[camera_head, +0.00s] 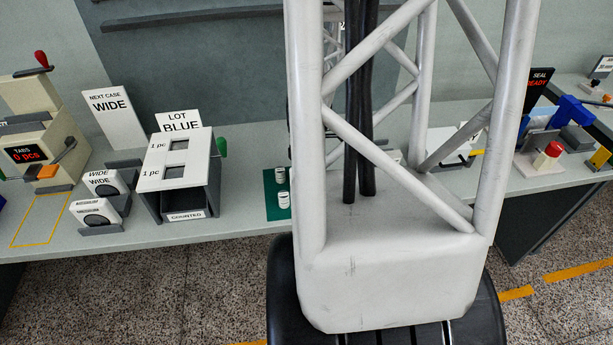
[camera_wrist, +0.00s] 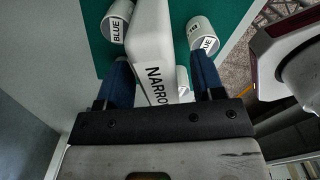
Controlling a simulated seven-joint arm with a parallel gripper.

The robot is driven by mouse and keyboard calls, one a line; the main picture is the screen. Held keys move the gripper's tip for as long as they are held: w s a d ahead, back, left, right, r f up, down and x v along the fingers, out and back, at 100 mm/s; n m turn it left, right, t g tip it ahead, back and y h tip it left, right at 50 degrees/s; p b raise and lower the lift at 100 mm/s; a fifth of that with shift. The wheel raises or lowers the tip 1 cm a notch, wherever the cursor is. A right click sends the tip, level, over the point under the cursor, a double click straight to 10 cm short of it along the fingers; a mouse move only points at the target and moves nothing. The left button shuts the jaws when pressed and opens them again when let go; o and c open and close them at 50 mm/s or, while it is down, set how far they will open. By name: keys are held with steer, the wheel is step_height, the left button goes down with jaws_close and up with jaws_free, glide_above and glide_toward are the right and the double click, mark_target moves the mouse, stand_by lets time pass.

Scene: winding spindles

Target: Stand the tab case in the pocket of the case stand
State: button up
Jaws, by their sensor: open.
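In the wrist view a white case (camera_wrist: 152,45), its label reading "NARRO" with the rest cut off, lies between the two blue fingers of my gripper (camera_wrist: 160,64). The gripper is open. A gap shows between the case and the right finger; the left finger is close beside the case, and I cannot tell whether it touches. In the head view my gripper and this case are hidden behind the white frame in the foreground. I cannot pick out the case stand's pocket for sure in either view.
White cylinders, one marked BLUE (camera_wrist: 117,20), stand on a green mat (camera_wrist: 226,10) around the case. At left in the head view are cases marked WIDE (camera_head: 96,212) in grey holders, a COUNTED box (camera_head: 175,150) and a tabs machine (camera_head: 45,135). A seal station (camera_head: 540,165) stands right.

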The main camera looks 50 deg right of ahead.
stand_by(0.3)
jaws_close()
steer(key=shift+r, duration=0.15)
steer(key=shift+r, duration=5.1)
steer(key=shift+f, duration=0.15)
